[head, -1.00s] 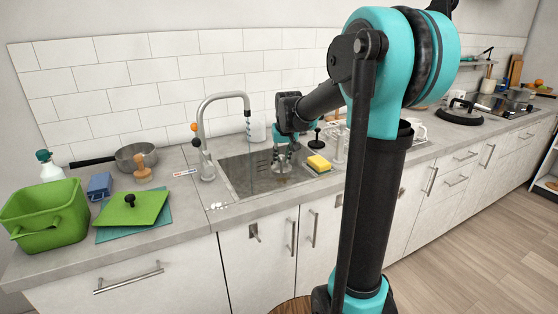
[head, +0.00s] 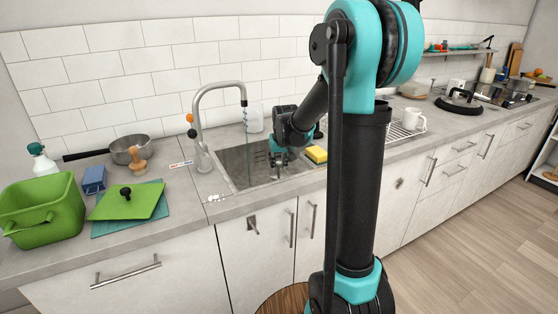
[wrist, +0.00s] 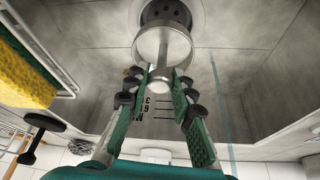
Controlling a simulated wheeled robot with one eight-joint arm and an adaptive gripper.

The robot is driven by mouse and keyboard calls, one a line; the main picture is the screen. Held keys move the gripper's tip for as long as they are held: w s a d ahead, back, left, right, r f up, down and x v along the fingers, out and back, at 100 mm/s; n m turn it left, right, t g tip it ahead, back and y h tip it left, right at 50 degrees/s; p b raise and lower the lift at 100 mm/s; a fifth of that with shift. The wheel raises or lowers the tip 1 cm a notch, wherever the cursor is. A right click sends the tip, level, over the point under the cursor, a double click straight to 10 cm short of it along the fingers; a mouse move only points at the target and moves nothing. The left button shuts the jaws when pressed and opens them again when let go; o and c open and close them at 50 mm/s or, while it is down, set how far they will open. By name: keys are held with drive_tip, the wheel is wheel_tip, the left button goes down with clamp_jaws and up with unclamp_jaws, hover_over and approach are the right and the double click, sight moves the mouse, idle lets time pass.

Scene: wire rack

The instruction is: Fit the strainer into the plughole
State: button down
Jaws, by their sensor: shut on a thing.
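The strainer (wrist: 162,46) is a round metal cup with a short stem, held between the fingers of my gripper (wrist: 161,76) in the wrist view. My gripper is shut on its stem. The plughole (wrist: 166,12) is a dark, perforated round fitting in the sink floor at the top of the wrist view. The strainer's rim overlaps its near edge in the picture; I cannot tell whether they touch.
A yellow sponge (head: 316,154) sits at the sink's right edge and also shows at left in the wrist view (wrist: 25,72). The tap (head: 201,130) stands at the sink's back left. A green tub (head: 40,212) and green lid (head: 128,201) lie on the left counter.

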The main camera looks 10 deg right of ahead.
sight(279, 176)
drive_tip(key=shift+f, duration=2.5)
drive_tip(key=shift+f, duration=0.8)
idle(0.5)
drive_tip(key=c, duration=1.2)
unclamp_jaws()
drive_tip(key=shift+r, duration=0.1)
drive_tip(key=shift+r, duration=4.95)
